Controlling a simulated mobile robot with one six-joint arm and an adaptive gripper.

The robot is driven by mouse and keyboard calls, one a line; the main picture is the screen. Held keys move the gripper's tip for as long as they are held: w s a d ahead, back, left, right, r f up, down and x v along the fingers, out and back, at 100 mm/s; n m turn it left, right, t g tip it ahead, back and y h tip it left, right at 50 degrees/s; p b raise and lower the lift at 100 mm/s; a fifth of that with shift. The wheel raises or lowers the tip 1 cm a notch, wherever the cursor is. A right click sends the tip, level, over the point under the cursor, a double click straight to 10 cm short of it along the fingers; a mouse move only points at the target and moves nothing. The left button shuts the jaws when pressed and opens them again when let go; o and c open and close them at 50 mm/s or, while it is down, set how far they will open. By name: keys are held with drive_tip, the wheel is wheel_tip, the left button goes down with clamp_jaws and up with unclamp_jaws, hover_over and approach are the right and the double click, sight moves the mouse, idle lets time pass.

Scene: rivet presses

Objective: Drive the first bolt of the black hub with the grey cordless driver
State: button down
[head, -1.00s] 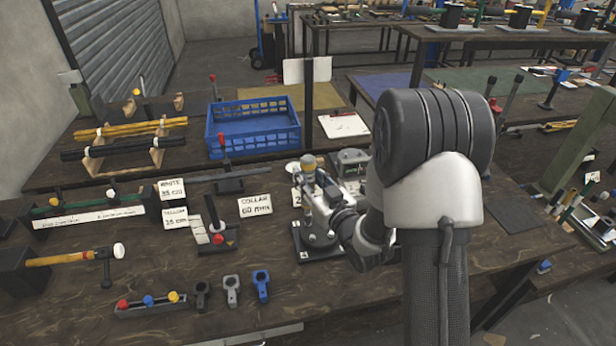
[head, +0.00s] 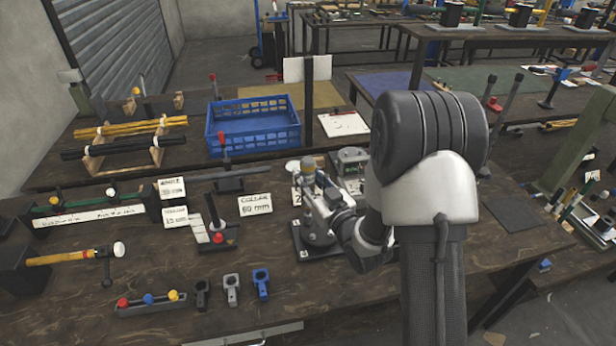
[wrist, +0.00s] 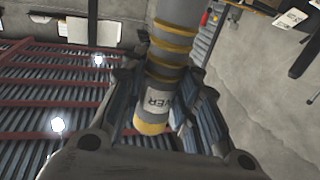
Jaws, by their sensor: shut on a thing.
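My gripper (wrist: 155,100) is shut on the grey cordless driver (wrist: 172,50), a grey cylinder with yellow bands and a pale label, seen in the wrist view. In the head view my gripper (head: 318,190) holds the driver (head: 308,163) upright, with its yellowish top showing. Below them is a dark square base plate (head: 303,253) with a small white mark at its front corner. The black hub cannot be made out clearly; my gripper and wrist cover much of this spot. The driver's lower tip and any bolt under it are hidden.
A grey-green fixture (head: 352,158) stands just behind my gripper. A sign reading COLLAR 60 mm (head: 255,204) and a red-knobbed lever stand (head: 215,225) are to the left. Several small clamps (head: 232,288) lie in front left. A blue crate (head: 253,127) is behind.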

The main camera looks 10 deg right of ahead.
drive_tip(key=shift+f, duration=0.8)
idle(1.0)
drive_tip(key=shift+r, duration=0.15)
idle(1.1)
